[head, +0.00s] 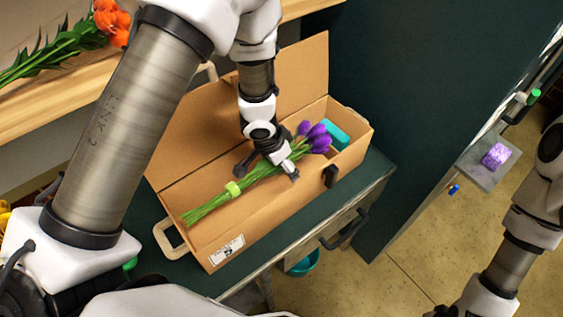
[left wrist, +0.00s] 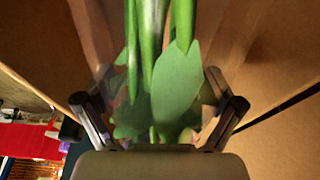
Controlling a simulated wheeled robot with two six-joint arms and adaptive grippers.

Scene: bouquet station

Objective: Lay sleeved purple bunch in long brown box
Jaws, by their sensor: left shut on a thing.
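The purple bunch (head: 318,138) has purple blooms, green stems and a light green band (head: 233,188). A clear sleeve shows faintly around its stems (left wrist: 150,50) in the left wrist view. My left gripper (head: 268,168) is shut on the bunch between band and blooms, with a finger on each side. The bunch lies lengthwise within the opening of the long brown box (head: 262,222), blooms toward the right end. I cannot tell whether it touches the box floor. The box lid (head: 225,120) stands open at the back. My right gripper is outside the frame.
A teal block (head: 336,134) sits in the box's right end, close to the blooms. The box stands on a dark green cabinet top (head: 362,186). Orange flowers (head: 112,22) lie on a wooden shelf at upper left. A teal bucket (head: 303,263) is below the cabinet.

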